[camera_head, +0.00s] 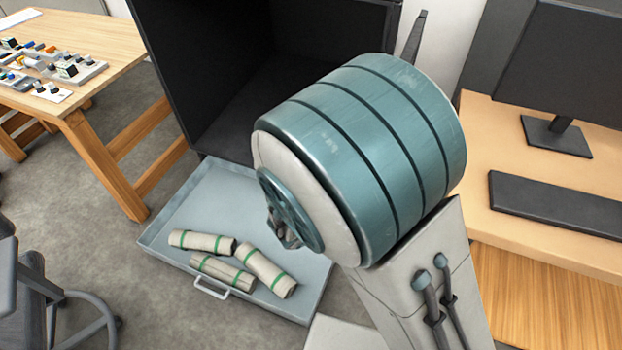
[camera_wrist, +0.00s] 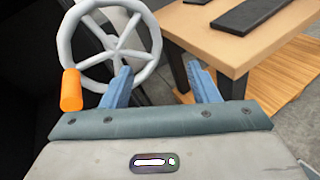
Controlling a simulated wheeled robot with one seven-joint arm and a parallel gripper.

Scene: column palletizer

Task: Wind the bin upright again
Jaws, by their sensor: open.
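A large dark open-fronted box (camera_head: 270,60), which looks like the bin, stands at the back in the head view. Its open mouth faces the tray below, and its right part is hidden behind my arm. In the wrist view a grey spoked handwheel (camera_wrist: 108,12) with an orange handle (camera_wrist: 71,90) is at the upper left. The handle is at the wheel's lower left. My gripper (camera_wrist: 163,82) is open, with nothing between its blue fingers. Its left finger overlaps the wheel's lower right in the picture; I cannot tell whether they touch. The orange handle is left of both fingers.
A grey tray (camera_head: 185,205) on the floor holds 3 pale rolls with green bands (camera_head: 267,272). A wooden table (camera_head: 115,45) with small parts stands left. A desk (camera_head: 480,190) with a monitor (camera_head: 570,60) and keyboard (camera_head: 555,205) stands right. A chair (camera_head: 45,300) is lower left.

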